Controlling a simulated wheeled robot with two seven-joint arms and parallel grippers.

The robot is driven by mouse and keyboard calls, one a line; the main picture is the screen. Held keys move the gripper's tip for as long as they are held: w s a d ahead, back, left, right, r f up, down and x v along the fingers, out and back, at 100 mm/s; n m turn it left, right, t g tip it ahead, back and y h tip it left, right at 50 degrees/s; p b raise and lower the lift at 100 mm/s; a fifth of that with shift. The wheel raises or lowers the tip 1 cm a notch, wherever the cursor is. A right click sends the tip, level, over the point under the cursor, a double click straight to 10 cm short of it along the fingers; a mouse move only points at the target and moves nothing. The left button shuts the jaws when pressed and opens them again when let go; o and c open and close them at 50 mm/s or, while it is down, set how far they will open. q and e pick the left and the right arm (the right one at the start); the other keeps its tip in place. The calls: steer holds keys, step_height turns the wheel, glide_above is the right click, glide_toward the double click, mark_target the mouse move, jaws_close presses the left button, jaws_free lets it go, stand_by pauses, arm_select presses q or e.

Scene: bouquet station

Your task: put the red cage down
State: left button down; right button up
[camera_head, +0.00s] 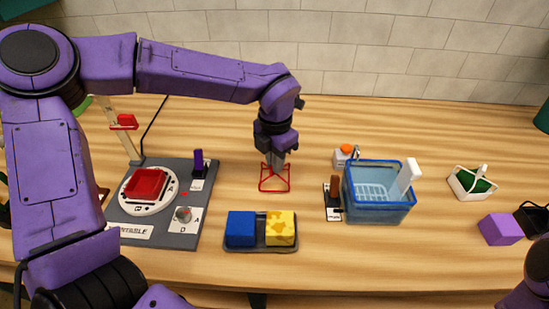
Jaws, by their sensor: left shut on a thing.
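The red cage (274,184) is a thin red wire frame in the middle of the wooden table, behind the tray with the blue and yellow blocks. My left gripper (274,163) points down and is shut on the top of the red cage. The cage looks upright. I cannot tell whether its base touches the table or hangs just above it.
A grey turntable station (188,228) with a red dish (145,184) stands left. A tray holds a blue block (241,229) and a yellow block (280,227). A blue basket (378,208), a white carrier (473,183) and a purple block (500,229) stand right.

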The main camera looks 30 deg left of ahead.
arm_select(q)
steer(key=shift+w+f, duration=0.1)
steer(key=shift+f, duration=0.3)
steer(key=shift+f, duration=0.1)
steer(key=c, duration=1.2)
jaws_free()
step_height(320, 180, up, 12)
steer(key=shift+r+b, duration=0.2)
steer(key=shift+b, duration=0.35)
